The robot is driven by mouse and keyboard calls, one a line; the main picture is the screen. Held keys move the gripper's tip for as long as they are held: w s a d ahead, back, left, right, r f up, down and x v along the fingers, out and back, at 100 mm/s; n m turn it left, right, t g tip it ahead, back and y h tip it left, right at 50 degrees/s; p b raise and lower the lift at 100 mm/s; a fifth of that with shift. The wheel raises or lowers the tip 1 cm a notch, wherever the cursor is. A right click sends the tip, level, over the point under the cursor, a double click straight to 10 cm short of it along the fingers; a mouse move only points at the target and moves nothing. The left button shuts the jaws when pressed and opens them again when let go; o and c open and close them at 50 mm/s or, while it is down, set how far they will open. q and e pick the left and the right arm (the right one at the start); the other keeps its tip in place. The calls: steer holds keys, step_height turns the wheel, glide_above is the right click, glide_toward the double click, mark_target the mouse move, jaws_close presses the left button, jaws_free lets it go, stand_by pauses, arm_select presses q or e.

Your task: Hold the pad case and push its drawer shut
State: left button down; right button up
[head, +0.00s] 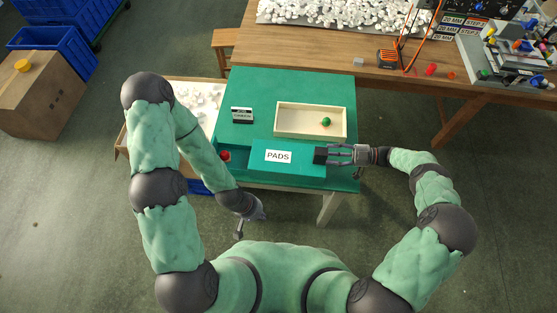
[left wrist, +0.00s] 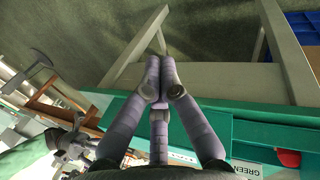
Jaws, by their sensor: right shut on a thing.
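The teal pad case (head: 296,170) with a white PADS label lies near the front edge of the green table. Its drawer (head: 236,164) stands out to the left, with a red pad (head: 225,155) inside; the red pad also shows in the left wrist view (left wrist: 288,158). My right gripper (head: 330,155) is shut on the case's right end, at a dark piece there. My left gripper (head: 258,214) is in front of the table edge, apart from the case and drawer. In the left wrist view its fingertips (left wrist: 161,85) are together, with nothing between them.
A cream tray (head: 290,134) with a green ball (head: 326,122) lies behind the case. A small label block (head: 242,115) stands behind the drawer. A box of white pieces (head: 197,100) is left of the table. The floor in front of the table is open around a table leg (head: 329,207).

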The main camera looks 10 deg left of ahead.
arm_select(q)
steer(key=shift+w, duration=0.1)
steer(key=w+a+r+m, duration=0.1)
steer(key=w+a+r, duration=0.1)
steer(key=w+a, duration=0.45)
steer(key=w+a+r+m, duration=0.15)
steer(key=w+a, duration=0.25)
steer(key=w, duration=0.6)
steer(key=w+a+r+y, duration=0.2)
steer(key=w+a+r, duration=0.25)
steer(key=a, duration=0.45)
steer(key=w+a+r+y, duration=0.25)
steer(key=a+r, duration=0.25)
steer(key=a, duration=0.4)
step_height(320, 180, down, 8)
steer(key=shift+w+d, duration=0.15)
steer(key=shift+w, duration=0.2)
steer(key=shift+f+h, duration=0.1)
steer(key=shift+h, duration=0.15)
steer(key=shift+d, duration=0.1)
